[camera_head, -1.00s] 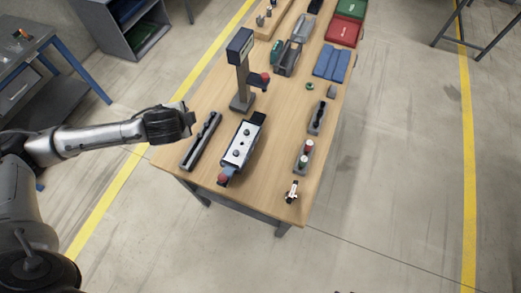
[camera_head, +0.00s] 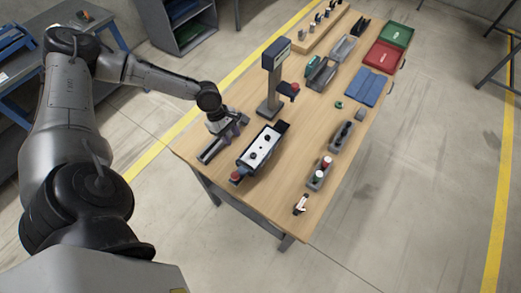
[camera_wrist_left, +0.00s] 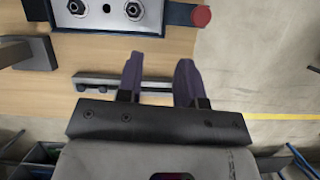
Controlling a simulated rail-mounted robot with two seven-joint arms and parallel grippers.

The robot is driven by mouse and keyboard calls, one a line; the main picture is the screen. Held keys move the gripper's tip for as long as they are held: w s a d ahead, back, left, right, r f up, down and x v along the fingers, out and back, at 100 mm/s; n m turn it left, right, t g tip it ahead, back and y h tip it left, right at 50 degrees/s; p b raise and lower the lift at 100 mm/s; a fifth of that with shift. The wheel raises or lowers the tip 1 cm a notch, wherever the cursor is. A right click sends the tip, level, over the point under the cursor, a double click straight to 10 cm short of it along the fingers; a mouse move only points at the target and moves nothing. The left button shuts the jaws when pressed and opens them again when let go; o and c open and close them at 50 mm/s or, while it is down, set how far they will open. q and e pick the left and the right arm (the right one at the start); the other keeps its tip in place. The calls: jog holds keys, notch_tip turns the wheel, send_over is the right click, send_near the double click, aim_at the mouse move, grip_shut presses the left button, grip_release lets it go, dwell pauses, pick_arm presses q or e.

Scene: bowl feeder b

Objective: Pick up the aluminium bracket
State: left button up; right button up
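My left gripper (camera_head: 226,130) is over the near left part of the wooden table, above a long grey rail (camera_head: 209,153). In the left wrist view its two purple fingers (camera_wrist_left: 160,66) are apart with nothing held between them. The grey rail (camera_wrist_left: 98,80) runs crosswise behind the fingers, with small dark pieces on it; part of it is hidden by the fingers. I cannot tell for sure which part is the aluminium bracket, nor whether the fingers touch the rail. My right gripper is not in view.
A light-topped fixture (camera_head: 261,147) with a red button lies right of the gripper. A post with a display (camera_head: 276,53) stands behind it. A button box (camera_head: 319,173) and a small white-and-dark piece (camera_head: 301,204) lie near the right edge. Bare wood lies between.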

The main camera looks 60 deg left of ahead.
pick_arm(q)
jog(key=shift+n, duration=0.6)
jog(key=x, duration=0.7)
jog(key=shift+d+f, duration=0.15)
jog(key=shift+f, duration=0.2)
jog(key=shift+p+x, duration=0.7)
jog(key=shift+x, duration=2.35)
jog(key=shift+s, duration=0.1)
jog(key=shift+c, duration=0.3)
grip_shut()
